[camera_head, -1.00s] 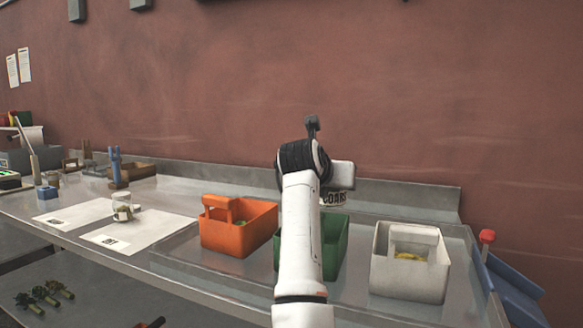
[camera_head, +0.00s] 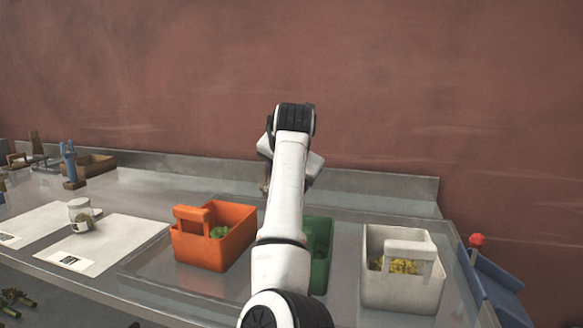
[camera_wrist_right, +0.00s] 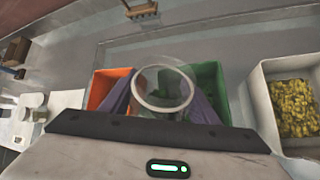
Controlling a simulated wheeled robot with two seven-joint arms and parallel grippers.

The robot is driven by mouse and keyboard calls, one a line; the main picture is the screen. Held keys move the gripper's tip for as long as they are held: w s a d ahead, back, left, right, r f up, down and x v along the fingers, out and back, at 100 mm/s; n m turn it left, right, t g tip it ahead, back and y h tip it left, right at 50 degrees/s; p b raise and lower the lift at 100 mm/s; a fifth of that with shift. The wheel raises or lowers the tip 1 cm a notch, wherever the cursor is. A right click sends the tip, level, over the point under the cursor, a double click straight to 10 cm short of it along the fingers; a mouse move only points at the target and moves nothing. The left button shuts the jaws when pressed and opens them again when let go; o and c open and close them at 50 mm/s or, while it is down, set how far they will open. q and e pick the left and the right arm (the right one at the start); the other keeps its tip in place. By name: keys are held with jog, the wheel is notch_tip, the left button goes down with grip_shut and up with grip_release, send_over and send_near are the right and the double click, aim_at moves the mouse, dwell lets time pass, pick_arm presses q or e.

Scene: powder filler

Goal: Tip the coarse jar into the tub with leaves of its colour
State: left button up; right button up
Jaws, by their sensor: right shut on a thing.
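My right gripper (camera_wrist_right: 162,103) is shut on a clear glass jar (camera_wrist_right: 163,88), whose round rim shows between the fingers in the wrist view. In the head view my own arm hides most of the jar and gripper. I cannot tell what is in the jar or how far it tilts. The white tub (camera_head: 375,290) holds yellow leaves (camera_wrist_right: 296,105). In the wrist view the jar appears between the orange and green tubs. My left gripper is not in view.
A second jar (camera_head: 82,214) stands on white sheets (camera_head: 120,240) at left. Blue and wooden stands (camera_head: 72,168) are at the back left. A blue bin (camera_head: 492,285) with a red knob (camera_head: 477,240) sits at the right edge. Bench behind the tubs is clear.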

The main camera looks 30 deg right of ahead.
jog(key=shift+r+m+y+p, duration=0.1)
jog(key=shift+m+y+p, duration=0.2)
jog(key=shift+y, duration=0.3)
jog(key=shift+a+y, duration=0.2)
jog(key=shift+y, duration=0.2)
jog(key=shift+a+f+m+y+p, duration=0.1)
jog(key=shift+f+m+y+p, duration=0.25)
jog(key=shift+y+p, duration=0.3)
jog(key=shift+a+f+m+y, duration=0.35)
jog(key=shift+m+y, duration=0.2)
jog(key=shift+y, duration=0.4)
jog(key=shift+f+m+y+p, duration=0.3)
jog(key=shift+y, duration=0.3)
jog(key=shift+w+a+f+m+t+y, duration=0.15)
jog(key=shift+f+m+y, duration=0.2)
jog(key=shift+y, duration=0.25)
jog(key=shift+s+f+m+t+y, duration=0.15)
jog(key=shift+f+m+y, duration=0.15)
jog(key=shift+y, duration=0.3)
jog(key=shift+w, duration=0.1)
